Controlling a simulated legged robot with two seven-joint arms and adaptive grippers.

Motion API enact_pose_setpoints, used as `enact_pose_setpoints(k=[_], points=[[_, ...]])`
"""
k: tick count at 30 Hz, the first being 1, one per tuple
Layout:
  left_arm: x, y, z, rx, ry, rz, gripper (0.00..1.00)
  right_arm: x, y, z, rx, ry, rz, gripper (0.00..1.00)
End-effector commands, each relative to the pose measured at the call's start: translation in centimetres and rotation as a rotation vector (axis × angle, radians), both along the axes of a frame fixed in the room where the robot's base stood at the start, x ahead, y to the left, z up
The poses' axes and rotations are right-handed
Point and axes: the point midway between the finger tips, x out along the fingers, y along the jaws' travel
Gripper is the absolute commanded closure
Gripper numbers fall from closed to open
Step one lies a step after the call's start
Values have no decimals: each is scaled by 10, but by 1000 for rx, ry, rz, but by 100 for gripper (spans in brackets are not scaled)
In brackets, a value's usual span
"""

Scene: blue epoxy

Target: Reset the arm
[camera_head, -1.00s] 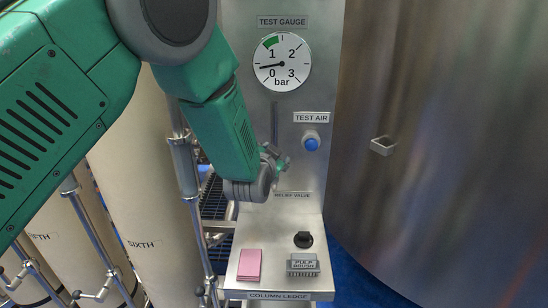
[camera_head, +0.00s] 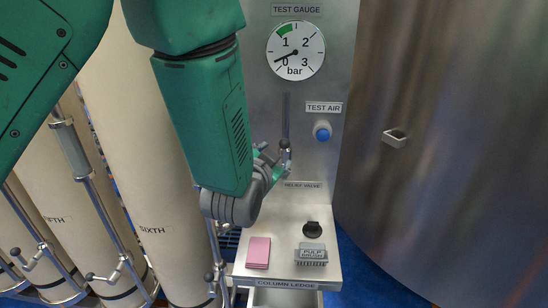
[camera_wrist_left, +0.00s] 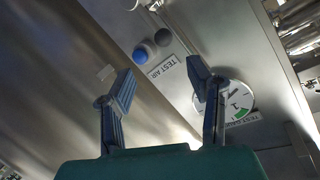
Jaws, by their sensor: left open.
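My left arm, green with grey joints, comes in from the left in the head view. Its left gripper (camera_head: 270,165) is in front of the steel panel (camera_head: 345,60), near the RELIEF VALVE label (camera_head: 303,185); the arm partly hides it. A slim dark-tipped lever (camera_head: 286,144) shows beside the fingers; I cannot tell if they touch it. In the left wrist view the gripper (camera_wrist_left: 162,85) is open with nothing between its two fingers. The blue TEST AIR button (camera_wrist_left: 140,56) and the gauge (camera_wrist_left: 236,100) show beyond the fingers. My right gripper is not in view.
The test gauge (camera_head: 295,51) has its needle near 0. Below, the column ledge (camera_head: 283,270) bears a pink pad (camera_head: 258,252), a black knob (camera_head: 312,229) and a pulp brush (camera_head: 311,254). Cream columns (camera_head: 150,190) stand left, a large steel tank (camera_head: 450,150) right.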

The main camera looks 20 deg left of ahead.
Motion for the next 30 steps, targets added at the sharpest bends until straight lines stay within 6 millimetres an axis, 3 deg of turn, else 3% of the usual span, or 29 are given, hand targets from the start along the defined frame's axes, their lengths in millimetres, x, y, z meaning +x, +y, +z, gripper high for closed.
enact_pose_setpoints(k=[8,11,14,20,24,30], points=[[0,0,-2,0,4,0,54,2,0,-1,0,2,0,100],[-6,4,-22,-12,41,2,54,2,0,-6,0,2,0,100],[-22,12,-70,-42,138,11,54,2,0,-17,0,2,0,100],[-89,37,-204,-142,441,62,54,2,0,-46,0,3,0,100],[-156,53,-288,-212,665,121,54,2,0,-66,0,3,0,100],[-266,72,-379,-294,976,231,54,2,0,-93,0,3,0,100]])
